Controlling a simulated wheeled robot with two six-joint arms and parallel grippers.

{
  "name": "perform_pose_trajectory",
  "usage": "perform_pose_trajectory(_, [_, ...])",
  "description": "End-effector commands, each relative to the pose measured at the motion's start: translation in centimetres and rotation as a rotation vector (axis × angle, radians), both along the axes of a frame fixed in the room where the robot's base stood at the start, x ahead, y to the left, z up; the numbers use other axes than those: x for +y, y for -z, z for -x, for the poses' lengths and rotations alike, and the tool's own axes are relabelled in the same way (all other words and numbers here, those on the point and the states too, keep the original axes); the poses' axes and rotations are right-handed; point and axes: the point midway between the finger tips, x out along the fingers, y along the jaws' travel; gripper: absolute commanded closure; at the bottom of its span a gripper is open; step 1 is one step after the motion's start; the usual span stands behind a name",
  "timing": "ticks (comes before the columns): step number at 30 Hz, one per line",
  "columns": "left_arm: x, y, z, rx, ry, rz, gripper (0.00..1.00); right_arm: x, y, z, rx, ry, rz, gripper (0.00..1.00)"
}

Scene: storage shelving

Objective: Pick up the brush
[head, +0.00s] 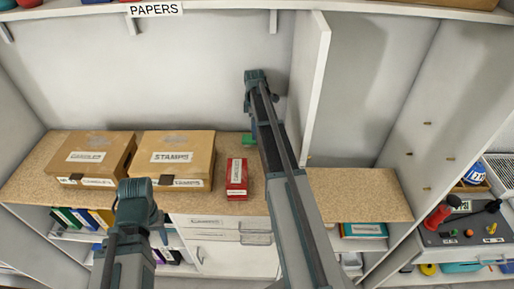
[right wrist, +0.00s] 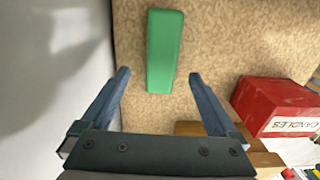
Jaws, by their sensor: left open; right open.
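A green oblong block, which seems to be the brush (right wrist: 165,50), lies on the speckled shelf board in the right wrist view. In the head view only a small green part (head: 247,139) shows beside my right arm. My right gripper (right wrist: 160,76) is open above the board, its two fingers on either side of the block's near end, with nothing held. My right arm hides much of this spot in the head view. My left gripper (head: 155,228) is open in front of the shelf, left of centre, away from the block; its fingers are hardly visible.
Cardboard boxes marked candles (head: 90,159) and stamps (head: 172,160) stand to the left. A white upright panel (head: 306,85) rises right of my right arm. The board right of it (head: 365,194) is bare.

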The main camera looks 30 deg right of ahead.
Motion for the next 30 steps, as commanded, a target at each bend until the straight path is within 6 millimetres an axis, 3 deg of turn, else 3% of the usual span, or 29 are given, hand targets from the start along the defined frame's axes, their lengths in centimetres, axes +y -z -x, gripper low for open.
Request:
perform_pose_trajectory(2, [0.0, 1.3, 0.0, 0.000, 0.000, 0.000, 0.50, 0.0, 1.3, 0.0, 0.000, 0.000, 0.000, 0.05])
perform_pose_trajectory(14, [0.0, 2.3, 0.0, 0.000, -0.001, 0.000, 0.50, -0.1, 2.3, 0.1, 0.000, 0.001, 0.000, 0.05])
perform_pose_trajectory(24, [0.0, 6.3, 0.0, 0.000, -0.003, 0.000, 0.50, -0.4, 6.3, 0.5, 0.000, 0.001, 0.000, 0.05])
perform_pose_trajectory(30, [0.0, 6.6, 0.0, 0.000, -0.003, 0.000, 0.50, -0.4, 6.6, 0.5, 0.000, 0.000, 0.000, 0.05])
